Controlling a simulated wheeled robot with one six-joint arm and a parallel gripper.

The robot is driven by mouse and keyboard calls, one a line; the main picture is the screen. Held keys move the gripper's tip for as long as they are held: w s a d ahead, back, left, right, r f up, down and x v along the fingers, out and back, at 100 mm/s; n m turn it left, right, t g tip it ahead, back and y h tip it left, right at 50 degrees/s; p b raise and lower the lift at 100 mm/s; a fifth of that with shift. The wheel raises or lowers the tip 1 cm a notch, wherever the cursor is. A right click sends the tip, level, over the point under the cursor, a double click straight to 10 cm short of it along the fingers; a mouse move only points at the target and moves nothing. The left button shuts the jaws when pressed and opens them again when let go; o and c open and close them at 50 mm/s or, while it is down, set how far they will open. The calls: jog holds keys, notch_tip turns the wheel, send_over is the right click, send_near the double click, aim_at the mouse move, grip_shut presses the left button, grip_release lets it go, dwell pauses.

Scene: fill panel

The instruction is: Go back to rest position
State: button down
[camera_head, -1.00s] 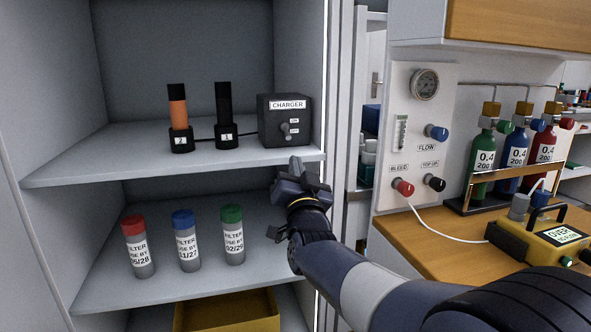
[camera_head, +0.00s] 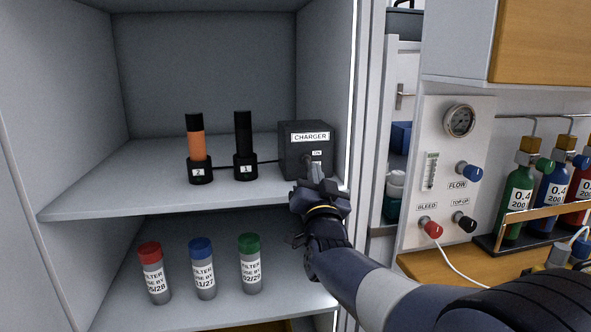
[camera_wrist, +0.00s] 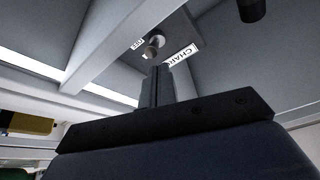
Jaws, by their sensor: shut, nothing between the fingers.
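My gripper (camera_head: 316,176) is shut and empty, in front of the charger box at the edge of the upper shelf. In the wrist view its closed fingers (camera_wrist: 156,86) point toward the charger switch (camera_wrist: 154,45); whether they touch it I cannot tell. The black charger box (camera_head: 290,155) carries a "CHARGER" label, and my gripper partly hides its front in the head view. My arm reaches in from the lower right.
Two chargers with upright cylinders, one orange-banded (camera_head: 196,145) and one black (camera_head: 243,140), stand left of the box. Three filters (camera_head: 204,280) stand on the lower shelf (camera_head: 130,312). A panel (camera_head: 437,140) with gauge and knobs and several gas bottles (camera_head: 515,205) are at right.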

jog(key=p, duration=0.2)
jog(key=r+g+p, duration=0.1)
jog(key=p, duration=0.1)
jog(key=shift+w+a+r, duration=0.1)
jog(key=shift+w, duration=0.15)
jog(key=p, duration=0.3)
jog(key=shift+w+r+g+p, duration=0.2)
jog(key=shift+r+g+p, duration=0.1)
jog(key=shift+g+p, duration=0.1)
jog(key=p, duration=0.3)
jog(key=r+g+p, duration=0.1)
jog(key=p, duration=0.2)
jog(key=shift+w+a+r+g+p, duration=0.1)
jog(key=shift+w+g+p, duration=0.1)
jog(key=shift+g+p, duration=0.15)
jog(key=r+g+p, duration=0.1)
jog(key=p, duration=0.5)
jog(key=shift+s+n, duration=0.1)
jog(key=shift+n, duration=0.2)
jog(key=shift+s+r+g+p, duration=0.1)
jog(key=shift+r+g+p, duration=0.2)
jog(key=shift+p, duration=0.55)
